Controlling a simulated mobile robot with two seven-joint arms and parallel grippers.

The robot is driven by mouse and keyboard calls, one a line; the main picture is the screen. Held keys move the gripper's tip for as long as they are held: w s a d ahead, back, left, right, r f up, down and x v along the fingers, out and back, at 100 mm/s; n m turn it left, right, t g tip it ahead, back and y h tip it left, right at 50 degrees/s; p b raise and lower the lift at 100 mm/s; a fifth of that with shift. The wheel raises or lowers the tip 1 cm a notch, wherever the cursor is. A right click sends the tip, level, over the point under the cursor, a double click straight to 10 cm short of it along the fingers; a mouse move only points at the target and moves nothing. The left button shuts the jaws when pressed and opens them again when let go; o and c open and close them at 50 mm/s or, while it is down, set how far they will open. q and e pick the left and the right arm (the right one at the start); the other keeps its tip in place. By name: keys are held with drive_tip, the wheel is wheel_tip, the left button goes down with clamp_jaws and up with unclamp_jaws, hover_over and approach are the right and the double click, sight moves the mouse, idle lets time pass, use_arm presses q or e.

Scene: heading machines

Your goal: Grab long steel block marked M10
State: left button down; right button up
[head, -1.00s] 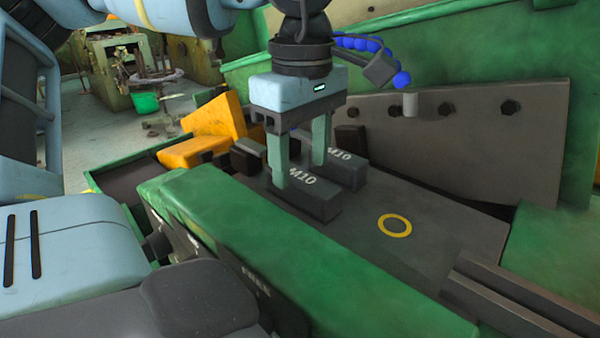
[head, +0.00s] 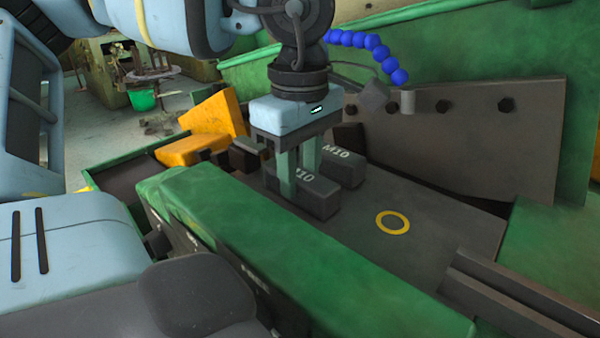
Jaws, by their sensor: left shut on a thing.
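Two dark grey steel blocks marked M10 lie side by side on the dark grey plate (head: 440,213) of the machine. The nearer block (head: 317,199) has its M partly covered by a finger. The farther block (head: 345,168) lies just behind it, its marking clear. My left gripper (head: 299,180) points straight down and is shut on the nearer block, with one finger on the near side and the other behind it. The block still appears to rest on the plate. My right gripper is not in view.
A green machine wall (head: 300,255) runs along the front of the plate. A dark bolted panel (head: 455,135) stands behind. Yellow blocks (head: 195,148) lie to the left. A blue segmented hose (head: 375,52) hangs behind the gripper. The plate around a yellow ring (head: 393,222) is clear.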

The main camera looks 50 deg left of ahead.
sight(300, 174)
use_arm(q)
drive_tip(key=shift+r, duration=0.1)
wheel_tip(300, 174, up, 9)
drive_tip(key=shift+r, duration=0.45)
